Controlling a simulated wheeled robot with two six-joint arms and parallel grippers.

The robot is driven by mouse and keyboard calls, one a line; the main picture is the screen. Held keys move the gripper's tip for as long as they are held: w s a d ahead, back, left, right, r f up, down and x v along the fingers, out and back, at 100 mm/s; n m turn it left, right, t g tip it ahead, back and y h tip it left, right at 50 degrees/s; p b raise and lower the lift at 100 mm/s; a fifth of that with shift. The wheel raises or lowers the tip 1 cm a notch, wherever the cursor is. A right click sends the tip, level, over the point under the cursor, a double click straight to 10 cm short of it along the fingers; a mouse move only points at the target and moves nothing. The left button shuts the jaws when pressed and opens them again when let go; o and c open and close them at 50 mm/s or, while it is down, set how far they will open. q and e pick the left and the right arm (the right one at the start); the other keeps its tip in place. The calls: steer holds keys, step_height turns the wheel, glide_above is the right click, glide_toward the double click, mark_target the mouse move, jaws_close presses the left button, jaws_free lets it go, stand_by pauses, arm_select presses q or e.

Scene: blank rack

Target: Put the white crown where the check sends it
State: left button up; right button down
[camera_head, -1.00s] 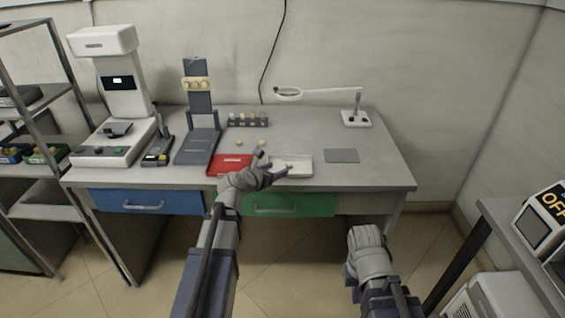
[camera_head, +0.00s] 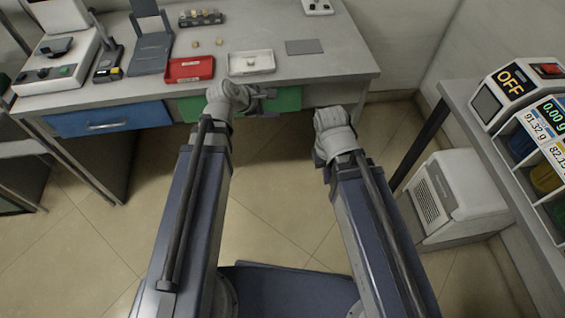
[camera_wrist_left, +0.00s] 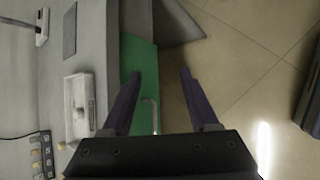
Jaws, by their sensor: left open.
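A small pale piece, possibly the white crown (camera_head: 251,61), sits in the white tray (camera_head: 236,69) at the table's front edge. The tray also shows in the left wrist view (camera_wrist_left: 70,128), with the piece blurred. My left gripper (camera_head: 270,93) is open and empty, off the table's front edge, before the green drawer (camera_head: 288,99). In the left wrist view its fingers (camera_wrist_left: 160,74) are apart with only drawer and floor between them. My right gripper (camera_head: 319,160) hangs over the floor, right of the left one; its fingers are hardly visible.
A red tray (camera_head: 179,72) lies left of the white tray, with two small yellowish pieces (camera_head: 207,43) behind. A dark rack (camera_head: 202,18) holds several crowns. A grey pad (camera_head: 304,47) lies right. A side table bears an OFF box (camera_head: 515,85) and bins (camera_head: 546,178).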

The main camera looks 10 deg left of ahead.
arm_select(q)
steer(key=s+d+f+m+g+y, duration=0.3)
steer(key=s+m+g, duration=0.1)
steer(key=s+m, duration=0.5)
steer(key=s+d+f+m+g+y, duration=0.3)
steer(key=s+m, duration=0.6)
steer(key=m, duration=0.5)
steer(key=shift+s+d+f+m+g, duration=0.2)
steer(key=shift+d+f+m+g, duration=0.1)
steer(key=shift+g, duration=0.3)
step_height(320, 180, up, 14)
steer(key=p, duration=1.4)
steer(key=shift+r, duration=0.2)
